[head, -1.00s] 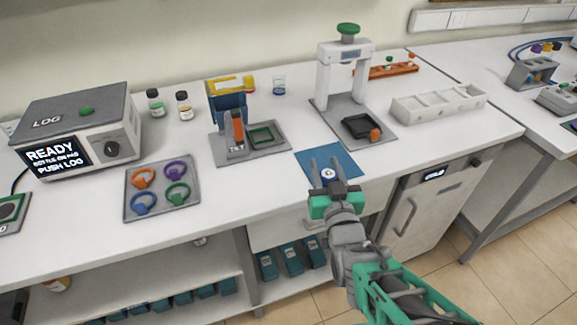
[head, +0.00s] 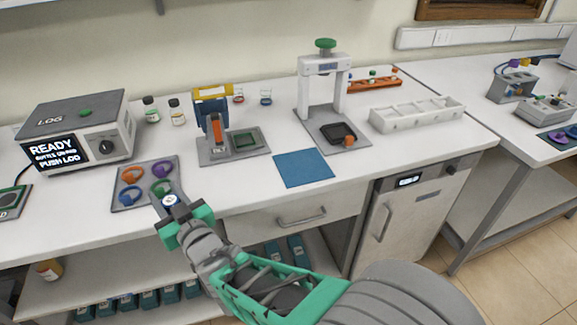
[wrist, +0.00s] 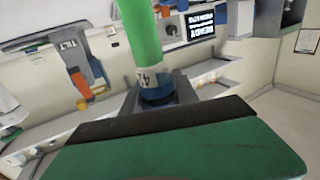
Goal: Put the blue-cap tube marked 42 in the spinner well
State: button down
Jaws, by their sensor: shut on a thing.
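My gripper (head: 172,199) is shut on the blue-cap tube (head: 170,202), held over the front edge of the bench at the left, close to the coloured-ring tray. In the wrist view the tube (wrist: 142,35) has a bright green body, a white label reading 42 and a dark blue end between my fingers (wrist: 158,100). In the head view only its small white and blue end shows. I cannot clearly pick out the spinner well; a grey device (head: 547,109) and a grey block with coloured caps (head: 512,87) stand on the right-hand bench.
The coloured-ring tray (head: 119,202) lies beside my gripper. The LOG box (head: 75,118) stands at the left back. A tilt stand (head: 215,137), a press (head: 325,85), a white divided rack (head: 418,114) and an empty blue mat (head: 303,168) are along the bench. The cold cabinet (head: 410,215) is below.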

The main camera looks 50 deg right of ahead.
jog(key=s+d+r+m+g+h, duration=0.1)
jog(key=s+d+r+m+h, duration=0.15)
jog(key=d, duration=0.45)
jog(key=s+d+r+m+g+h+p, duration=0.1)
jog(key=d+r+m+g+h, duration=0.15)
jog(key=d, duration=0.35)
jog(key=s+d+r+m+h, duration=0.1)
jog(key=s+d+r+h, duration=0.1)
jog(key=d+h, duration=0.35)
jog(key=s+d+r+m+g+h+p, duration=0.1)
jog(key=s+d+r+m+g+h, duration=0.3)
jog(key=s+d+g, duration=0.55)
jog(key=w+d+f+t+b, duration=0.1)
jog(key=w+d+f+b, duration=0.2)
jog(key=d+f, duration=0.3)
jog(key=w+d+f+m+t+y+b, duration=0.1)
jog(key=w+d+f+t+b, duration=0.1)
jog(key=w+d+f, duration=0.3)
jog(key=shift+w+d+f+b, duration=0.2)
jog(key=shift+d+f+b, duration=0.35)
jog(key=shift+d, duration=1.55)
jog(key=shift+f, duration=0.15)
jog(key=shift+f, duration=0.15)
jog(key=c, duration=0.9)
grip_release()
